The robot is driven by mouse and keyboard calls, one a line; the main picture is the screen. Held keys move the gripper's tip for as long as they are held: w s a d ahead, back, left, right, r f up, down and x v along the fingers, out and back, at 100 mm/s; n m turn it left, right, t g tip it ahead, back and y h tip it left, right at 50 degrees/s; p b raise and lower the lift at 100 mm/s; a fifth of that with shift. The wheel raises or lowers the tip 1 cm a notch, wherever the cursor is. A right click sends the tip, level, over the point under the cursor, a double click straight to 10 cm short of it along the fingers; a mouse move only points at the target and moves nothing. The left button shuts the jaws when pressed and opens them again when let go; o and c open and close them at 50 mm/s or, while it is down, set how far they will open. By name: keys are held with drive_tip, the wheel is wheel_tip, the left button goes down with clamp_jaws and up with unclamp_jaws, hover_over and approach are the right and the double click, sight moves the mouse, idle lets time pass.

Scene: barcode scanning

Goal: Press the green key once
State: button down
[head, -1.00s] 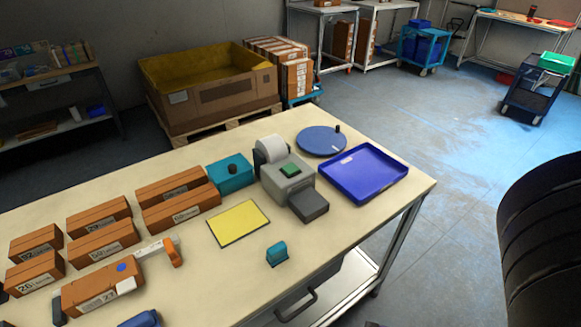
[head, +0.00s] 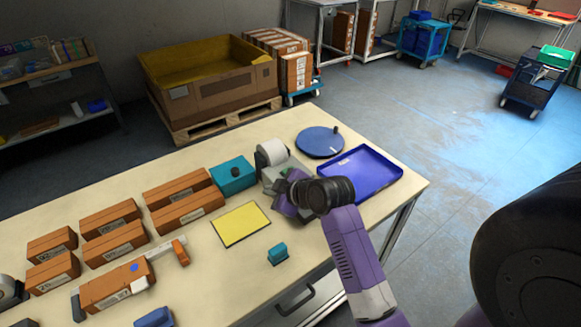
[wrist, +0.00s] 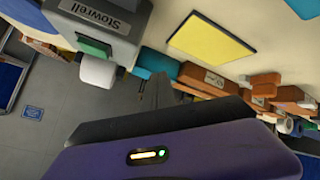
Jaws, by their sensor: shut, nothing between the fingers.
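The green key (wrist: 94,47) is on the grey printer marked "Stowrell" (wrist: 110,22), at the upper left of the wrist view. In the head view the printer (head: 271,174) stands near the table's right end, mostly behind my purple arm, which hides the key. My gripper (head: 285,190) is over the printer there, its fingertips hard to make out. In the wrist view my gripper (wrist: 157,84) is shut and empty, its dark fingers to the right of and below the key. I see a gap between them in the picture; contact is not visible.
A white paper roll (wrist: 97,72) sits beside the key. Around the printer are a blue tray (head: 376,166), a blue disc (head: 319,142), a teal box (head: 233,175) and a yellow mat (head: 240,224). Brown cartons (head: 187,209) fill the table's left part.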

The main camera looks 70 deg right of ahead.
drive_tip(key=s+d+r+n+g+y+p, duration=0.1)
drive_tip(key=d+r+n, duration=0.2)
drive_tip(key=d+r, duration=0.7)
drive_tip(key=shift+s+d+r, duration=0.15)
drive_tip(key=shift+s+d, duration=0.25)
drive_tip(key=shift+d, duration=0.5)
wheel_tip(320, 180, down, 7)
drive_tip(key=b, duration=0.5)
drive_tip(key=shift+b, duration=0.4)
drive_tip(key=shift+f+b, duration=0.4)
drive_tip(key=shift+f, duration=0.5)
drive_tip(key=shift+f, duration=0.1)
drive_tip(key=shift+f, duration=0.3)
